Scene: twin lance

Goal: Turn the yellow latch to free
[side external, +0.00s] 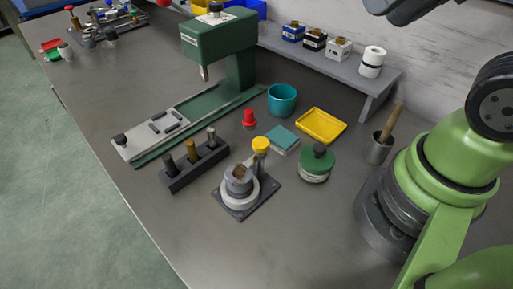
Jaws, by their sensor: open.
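The yellow latch (260,144) is a round yellow cap on a short grey post. It stands at the back edge of a small fixture with a dark square base plate (243,209). A grey cylinder on a pale ring (238,191) stands on the same plate, with a brownish piece (239,172) in its top. The view is too small to tell which way the latch is turned. My gripper's fingers are not in view; only links of my arm show at the right and top right.
A dark block with three pegs (194,171) stands left of the fixture. A green press (219,45) stands behind. A red knob (249,119), teal block (283,138), yellow tray (321,125) and green-lidded jar (315,165) sit close by. The bench (240,262) in front is clear.

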